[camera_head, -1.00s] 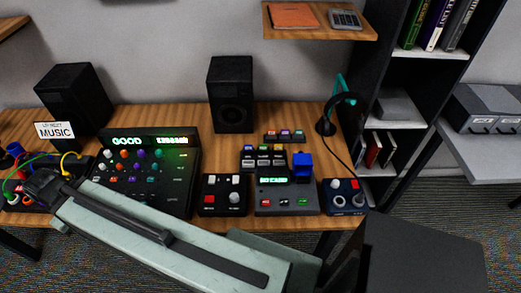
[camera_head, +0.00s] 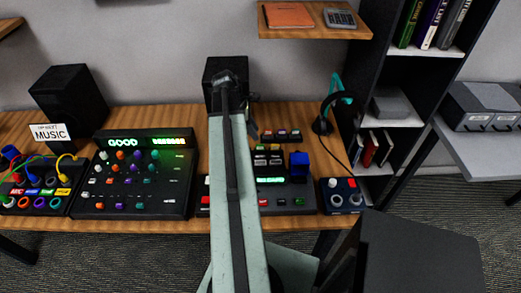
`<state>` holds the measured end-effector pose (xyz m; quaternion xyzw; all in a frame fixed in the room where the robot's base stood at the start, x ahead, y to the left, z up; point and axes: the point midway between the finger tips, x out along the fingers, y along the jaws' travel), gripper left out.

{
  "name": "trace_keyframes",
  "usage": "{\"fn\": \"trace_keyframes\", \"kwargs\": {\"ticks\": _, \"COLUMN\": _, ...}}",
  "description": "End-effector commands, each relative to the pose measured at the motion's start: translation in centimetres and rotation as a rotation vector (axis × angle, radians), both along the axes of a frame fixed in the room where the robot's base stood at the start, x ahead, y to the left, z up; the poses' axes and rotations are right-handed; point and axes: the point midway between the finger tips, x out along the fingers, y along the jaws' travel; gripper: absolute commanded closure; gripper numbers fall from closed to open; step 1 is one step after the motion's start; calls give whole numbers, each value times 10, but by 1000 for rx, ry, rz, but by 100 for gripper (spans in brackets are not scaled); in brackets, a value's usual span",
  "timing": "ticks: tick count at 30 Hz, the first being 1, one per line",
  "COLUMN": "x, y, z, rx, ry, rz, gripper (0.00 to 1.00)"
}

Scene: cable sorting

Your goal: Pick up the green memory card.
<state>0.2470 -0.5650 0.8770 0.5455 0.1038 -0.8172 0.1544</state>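A small rack (camera_head: 281,136) with several small coloured cards stands on the desk, right of my arm. The cards are too small for me to tell for sure which one is green. A second rack (camera_head: 268,158) of small pieces sits just in front of it, partly hidden by my arm. A dark device with a lit green screen (camera_head: 271,180) and a blue block (camera_head: 299,163) at its back right stands nearer. My gripper (camera_head: 228,80) is at the far end of my raised arm, in front of the black speaker. Its fingers are too small to read, and I see nothing held.
A mixer panel (camera_head: 135,175) and a patch box with cables (camera_head: 38,190) lie to the left. The speaker (camera_head: 214,72) stands behind my gripper. A headphone stand (camera_head: 325,120) and a small knob box (camera_head: 342,195) are at the right. A shelf (camera_head: 315,32) hangs above.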

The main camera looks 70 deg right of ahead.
Motion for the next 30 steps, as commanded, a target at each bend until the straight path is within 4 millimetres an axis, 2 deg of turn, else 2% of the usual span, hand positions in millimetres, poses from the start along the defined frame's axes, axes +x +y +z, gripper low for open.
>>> {"fn": "trace_keyframes", "kwargs": {"ticks": 8, "x": -7, "y": -2, "z": -27, "rx": 0, "ry": -1, "rz": -1, "gripper": 65}}
{"fn": "trace_keyframes", "kwargs": {"ticks": 14, "x": -8, "y": -3, "z": -31, "rx": 0, "ry": -1, "rz": -1, "gripper": 65}}
{"fn": "trace_keyframes", "kwargs": {"ticks": 23, "x": -16, "y": -7, "z": -78, "rx": -1, "ry": -1, "rz": -3, "gripper": 65}}
{"fn": "trace_keyframes", "kwargs": {"ticks": 30, "x": -18, "y": -8, "z": -76, "rx": -1, "ry": -2, "rz": -1, "gripper": 65}}
